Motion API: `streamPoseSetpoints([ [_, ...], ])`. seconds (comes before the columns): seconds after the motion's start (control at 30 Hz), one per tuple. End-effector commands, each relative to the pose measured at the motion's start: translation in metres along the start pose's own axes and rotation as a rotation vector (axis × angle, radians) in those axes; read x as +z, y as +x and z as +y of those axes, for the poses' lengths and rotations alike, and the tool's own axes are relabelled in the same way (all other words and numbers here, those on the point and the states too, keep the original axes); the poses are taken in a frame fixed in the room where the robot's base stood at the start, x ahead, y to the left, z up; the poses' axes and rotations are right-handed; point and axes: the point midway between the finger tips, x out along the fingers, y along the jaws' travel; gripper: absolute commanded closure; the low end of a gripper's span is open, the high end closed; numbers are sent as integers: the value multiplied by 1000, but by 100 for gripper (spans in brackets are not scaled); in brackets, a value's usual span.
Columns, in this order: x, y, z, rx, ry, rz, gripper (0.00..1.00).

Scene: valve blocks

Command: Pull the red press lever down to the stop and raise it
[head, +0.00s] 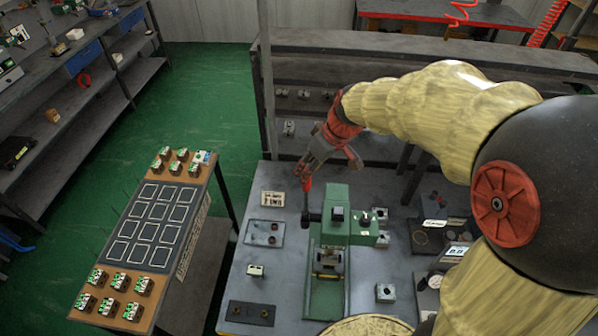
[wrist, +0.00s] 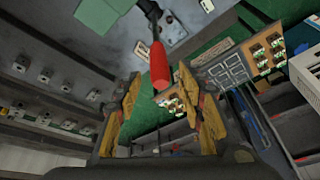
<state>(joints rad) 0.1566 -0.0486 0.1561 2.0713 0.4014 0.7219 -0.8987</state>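The green press (head: 335,230) stands on the grey table, with a dark lever arm rising from its left side to a red handle (head: 307,187). The lever is roughly upright. My gripper (head: 328,165) is at the top of the handle, its fingers spread. In the wrist view the red handle (wrist: 159,66) shows between the two fingertips of my gripper (wrist: 159,78), nearer the right one. The fingers are open, with a gap on the left side of the handle. I cannot tell whether either finger touches it. Part of the green press (wrist: 98,14) shows at the top left.
Small metal blocks (head: 385,292) and a plate (head: 264,233) lie around the press. Grey boxes with displays (head: 428,235) stand to its right. A side table (head: 193,238) with a dark outlined mat and several valve blocks is at the left. A shelf (head: 400,45) stands behind.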

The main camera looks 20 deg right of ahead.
Motion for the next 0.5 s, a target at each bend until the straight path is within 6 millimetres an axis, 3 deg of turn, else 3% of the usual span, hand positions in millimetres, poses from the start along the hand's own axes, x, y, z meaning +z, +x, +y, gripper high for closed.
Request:
streamPoseSetpoints([
  [0.3, -3, 1, 1, 6, -114, 11, 61],
  [0.5, -3, 20, 1, 3, -121, 9, 61],
])
